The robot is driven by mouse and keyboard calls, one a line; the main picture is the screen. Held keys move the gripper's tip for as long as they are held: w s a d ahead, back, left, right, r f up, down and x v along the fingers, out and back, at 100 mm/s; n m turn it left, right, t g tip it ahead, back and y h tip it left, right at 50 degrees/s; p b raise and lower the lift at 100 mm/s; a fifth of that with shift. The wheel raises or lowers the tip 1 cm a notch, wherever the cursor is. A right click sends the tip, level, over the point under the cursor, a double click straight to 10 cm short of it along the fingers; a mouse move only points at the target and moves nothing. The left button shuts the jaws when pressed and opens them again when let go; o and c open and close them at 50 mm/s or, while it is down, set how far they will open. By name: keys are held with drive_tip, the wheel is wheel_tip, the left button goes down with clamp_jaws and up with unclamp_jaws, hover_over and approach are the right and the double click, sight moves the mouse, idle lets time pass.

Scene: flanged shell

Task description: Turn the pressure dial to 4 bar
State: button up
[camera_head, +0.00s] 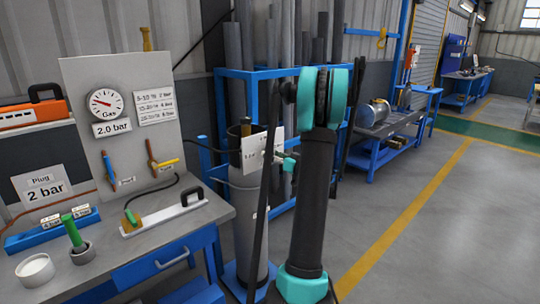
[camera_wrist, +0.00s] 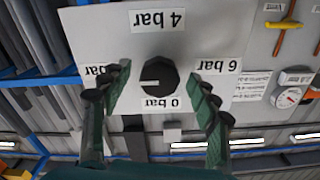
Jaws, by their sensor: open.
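The pressure dial (camera_wrist: 159,76), a black faceted knob with a white pointer line, sits on a white panel (camera_wrist: 100,30) in the wrist view. Labels appear upside down: "4 bar" (camera_wrist: 157,19) above, "6 bar" (camera_wrist: 215,66) right, "0 bar" (camera_wrist: 160,102) below. The pointer faces left, toward a label (camera_wrist: 95,71) whose number my finger hides. My gripper (camera_wrist: 160,78) is open, with one finger on each side of the dial and visible gaps to it.
A bench (camera_head: 160,232) at left bears a gauge board (camera_head: 75,75) with a gauge (camera_head: 105,102) and a "2.0 bar" sign (camera_head: 111,127). Pipes stand in a blue rack (camera_head: 250,100) behind the panel. Open floor (camera_head: 430,240) lies at right.

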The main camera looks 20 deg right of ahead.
drive_tip(key=shift+x, duration=0.95)
drive_tip(key=c, duration=1.2)
